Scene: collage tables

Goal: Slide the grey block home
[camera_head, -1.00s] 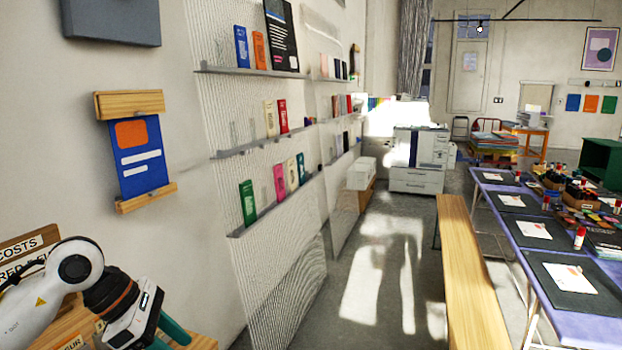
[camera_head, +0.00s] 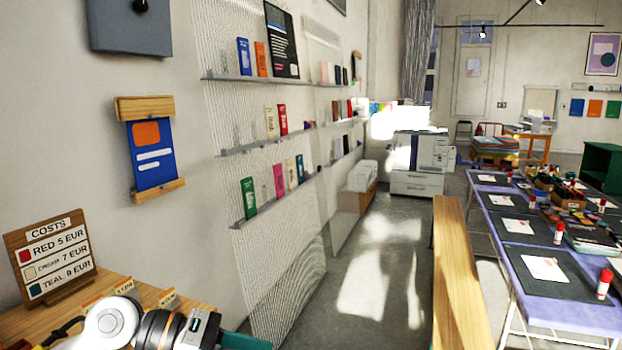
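A grey flat-faced box (camera_head: 130,28) is on the wall at the top left, cut off by the frame's top edge, with a dark knob on its front. I cannot tell whether it is the grey block; no other clear grey block shows. My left arm comes in at the bottom left. My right gripper is out of view.
A COSTS sign (camera_head: 50,255) stands on the counter near my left arm. A blue hanging poster (camera_head: 153,172) and shelves (camera_head: 255,78) of cards line the wall. A bench (camera_head: 455,270) and a purple table (camera_head: 560,312) are at right. The floor between is clear.

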